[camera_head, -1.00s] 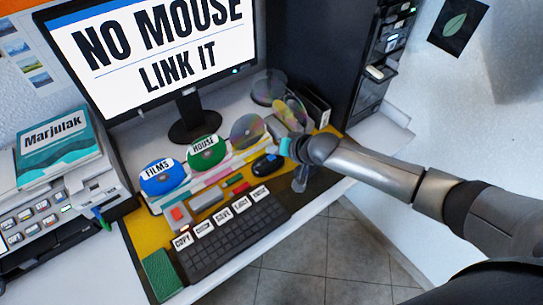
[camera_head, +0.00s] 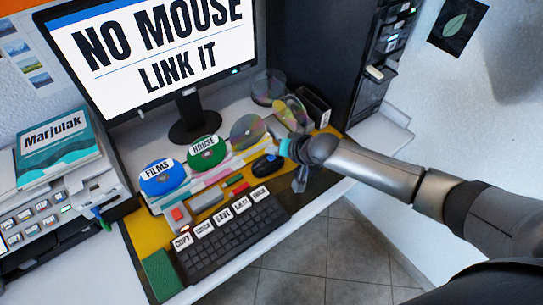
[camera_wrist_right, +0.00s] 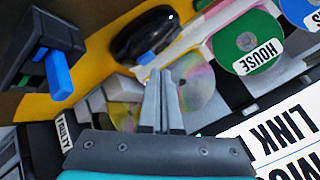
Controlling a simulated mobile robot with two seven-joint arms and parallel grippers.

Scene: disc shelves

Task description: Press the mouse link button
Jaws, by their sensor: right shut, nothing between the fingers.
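A black mouse (camera_head: 266,164) lies on the yellow desk mat, right of the keyboard's far end. My left gripper is not in view.
The black keyboard (camera_head: 232,236) lies in front, with labelled tabs along its back. Blue FILMS (camera_head: 162,180) and green HOUSE (camera_head: 206,154) discs stand behind it. Clear discs (camera_head: 248,130) and a black holder (camera_head: 315,107) are near the right gripper. The tiled floor beyond the desk's front edge is clear.

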